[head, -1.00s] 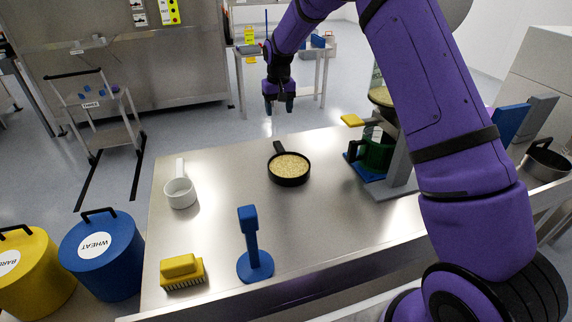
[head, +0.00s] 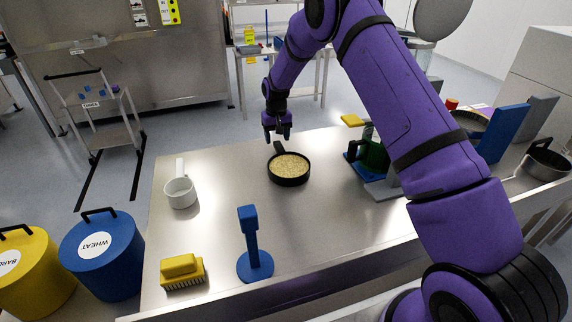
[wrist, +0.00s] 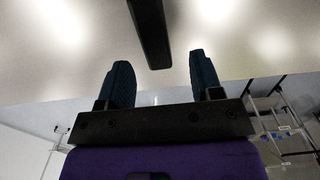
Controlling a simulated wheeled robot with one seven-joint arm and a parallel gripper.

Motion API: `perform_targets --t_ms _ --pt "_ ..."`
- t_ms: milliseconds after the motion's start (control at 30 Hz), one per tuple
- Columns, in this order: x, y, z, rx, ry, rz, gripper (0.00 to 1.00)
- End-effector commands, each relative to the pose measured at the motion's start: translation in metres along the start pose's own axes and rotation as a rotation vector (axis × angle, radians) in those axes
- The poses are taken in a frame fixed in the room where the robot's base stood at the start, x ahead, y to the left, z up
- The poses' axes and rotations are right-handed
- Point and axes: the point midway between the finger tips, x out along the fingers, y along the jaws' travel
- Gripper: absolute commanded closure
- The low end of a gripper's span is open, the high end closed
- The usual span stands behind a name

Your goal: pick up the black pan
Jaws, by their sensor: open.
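The black pan (head: 289,181) sits on the steel table, filled with pale grain-like contents. Its handle (head: 279,147) points to the far side of the table. My gripper (head: 278,138) is open and empty, just beyond and above the handle's end, with its fingers pointing down. In the wrist view the dark handle (wrist: 150,35) reaches in from the top, between the lines of the two open fingers (wrist: 160,80). The pan's bowl is out of the wrist view. I cannot tell the exact height of the fingers over the handle.
On the steel table (head: 215,225) stand a white pot (head: 180,192), a yellow brush (head: 182,270), a blue stand-like tool (head: 254,258) and a dark green jug (head: 372,156) on a grey-and-blue device. Blue (head: 103,254) and yellow (head: 35,272) bins stand at left. The table around the pan is clear.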

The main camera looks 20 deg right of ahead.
Motion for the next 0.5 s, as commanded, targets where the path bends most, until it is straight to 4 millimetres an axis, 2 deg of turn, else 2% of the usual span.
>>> perform_targets --t_ms 100,233,467,500 --pt "0.019 0.003 0.003 0.000 -0.004 0.000 0.40" --pt "0.034 0.002 0.002 0.000 -0.003 0.000 0.40" --pt "0.036 0.002 0.002 0.000 -0.001 0.000 0.40" --pt "0.036 0.002 0.002 0.000 -0.001 0.000 0.45"
